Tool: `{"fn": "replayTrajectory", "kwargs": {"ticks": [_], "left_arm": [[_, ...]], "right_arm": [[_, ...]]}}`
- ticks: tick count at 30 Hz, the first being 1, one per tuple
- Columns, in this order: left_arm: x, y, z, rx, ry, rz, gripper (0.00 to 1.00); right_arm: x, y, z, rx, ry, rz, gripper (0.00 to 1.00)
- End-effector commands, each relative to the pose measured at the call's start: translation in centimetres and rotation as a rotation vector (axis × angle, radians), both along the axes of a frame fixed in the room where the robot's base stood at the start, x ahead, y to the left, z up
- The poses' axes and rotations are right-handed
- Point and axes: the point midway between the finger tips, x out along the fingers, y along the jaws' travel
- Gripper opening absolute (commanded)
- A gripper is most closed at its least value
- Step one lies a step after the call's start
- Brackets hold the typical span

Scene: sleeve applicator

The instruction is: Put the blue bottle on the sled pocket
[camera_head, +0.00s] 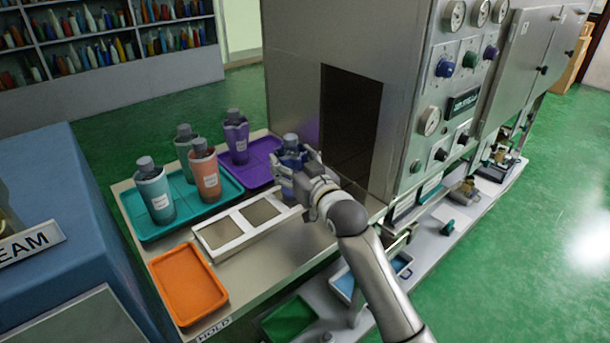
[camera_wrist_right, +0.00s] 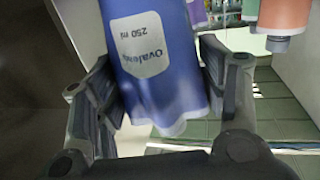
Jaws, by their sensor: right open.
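The blue bottle (camera_head: 291,147) with a grey cap stands upright beside the machine opening, at the far right end of the pale sled (camera_head: 239,224). Two pockets of the sled show empty. My right gripper (camera_head: 303,173) is open around the bottle, one finger on each side. In the right wrist view, the blue bottle (camera_wrist_right: 158,62) appears inverted with its label showing, between the open fingers (camera_wrist_right: 160,95). The gripper hides the bottle's base in the head view, so I cannot tell whether it rests in a pocket. My left gripper is not in view.
A teal tray (camera_head: 152,230) holds a pale teal, an orange and a green bottle. A purple tray (camera_head: 262,160) holds a purple bottle (camera_head: 236,137). An empty orange tray (camera_head: 188,284) lies at the front. The machine (camera_head: 340,60) stands close behind my right gripper.

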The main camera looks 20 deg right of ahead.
Motion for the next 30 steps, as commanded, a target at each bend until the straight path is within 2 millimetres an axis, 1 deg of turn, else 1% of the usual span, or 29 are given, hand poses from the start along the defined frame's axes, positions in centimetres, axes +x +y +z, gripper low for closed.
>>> {"fn": "replayTrajectory", "kwargs": {"ticks": [5, 12, 18, 23, 30], "left_arm": [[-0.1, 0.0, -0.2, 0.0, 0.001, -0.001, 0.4], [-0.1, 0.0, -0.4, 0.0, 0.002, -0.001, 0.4], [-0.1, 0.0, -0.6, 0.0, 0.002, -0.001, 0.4], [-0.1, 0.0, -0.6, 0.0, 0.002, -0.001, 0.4], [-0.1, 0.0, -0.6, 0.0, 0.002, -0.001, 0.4]], "right_arm": [[-2.8, -0.4, -0.1, 0.0, 0.002, -0.001, 0.66], [-7.4, -1.0, 0.2, -0.001, 0.002, -0.001, 0.66], [-10.1, -1.4, 0.3, 0.0, 0.003, 0.0, 0.66], [-11.0, -1.5, 0.4, 0.0, 0.003, 0.0, 0.66], [-11.2, -1.5, 0.5, 0.0, 0.002, 0.0, 0.66]]}}
